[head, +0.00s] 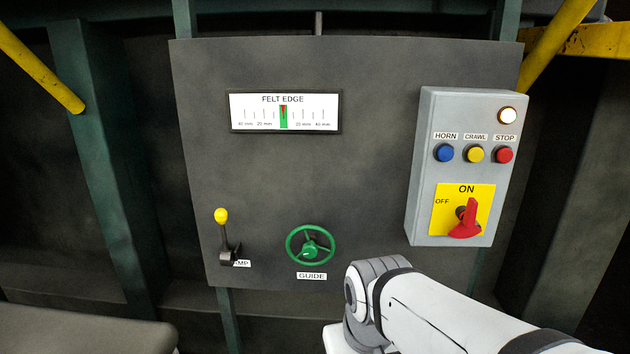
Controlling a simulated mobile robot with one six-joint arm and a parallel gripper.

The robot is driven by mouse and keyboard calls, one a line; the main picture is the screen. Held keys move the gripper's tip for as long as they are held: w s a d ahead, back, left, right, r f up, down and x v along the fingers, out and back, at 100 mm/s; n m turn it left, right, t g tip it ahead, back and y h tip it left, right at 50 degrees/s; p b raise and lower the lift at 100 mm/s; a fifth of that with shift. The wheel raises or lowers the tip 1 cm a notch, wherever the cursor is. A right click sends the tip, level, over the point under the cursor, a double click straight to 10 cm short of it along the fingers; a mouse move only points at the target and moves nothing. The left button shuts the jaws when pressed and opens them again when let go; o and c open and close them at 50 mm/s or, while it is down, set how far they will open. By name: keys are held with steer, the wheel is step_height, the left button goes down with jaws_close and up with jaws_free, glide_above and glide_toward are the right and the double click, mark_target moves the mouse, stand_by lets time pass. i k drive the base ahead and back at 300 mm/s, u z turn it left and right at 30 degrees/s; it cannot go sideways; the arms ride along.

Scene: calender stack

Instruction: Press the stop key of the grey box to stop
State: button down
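The grey box (424,170) is mounted on the right part of a dark panel. Its red stop key (504,155) is the rightmost in a row of three, under the label STOP. The yellow crawl key (475,154) and the blue horn key (444,153) are to its left. A white lamp (507,115) above the stop key looks lit. Below, a red rotary switch (467,219) sits on a yellow plate marked ON and OFF. My white arm reaches in from the lower right, below the box. My gripper is out of the picture.
The dark panel (370,180) also carries a felt edge gauge (285,110), a green guide handwheel (311,245) and a lever with a yellow knob (221,216). Yellow rails (556,42) slant at the upper corners. The space in front of the box's keys looks clear.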

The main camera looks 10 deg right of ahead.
mark_target(504, 156)
steer(key=u, duration=0.1)
steer(key=k, duration=0.5)
steer(key=z, duration=0.85)
steer(key=i, duration=0.4)
steer(key=z, duration=0.25)
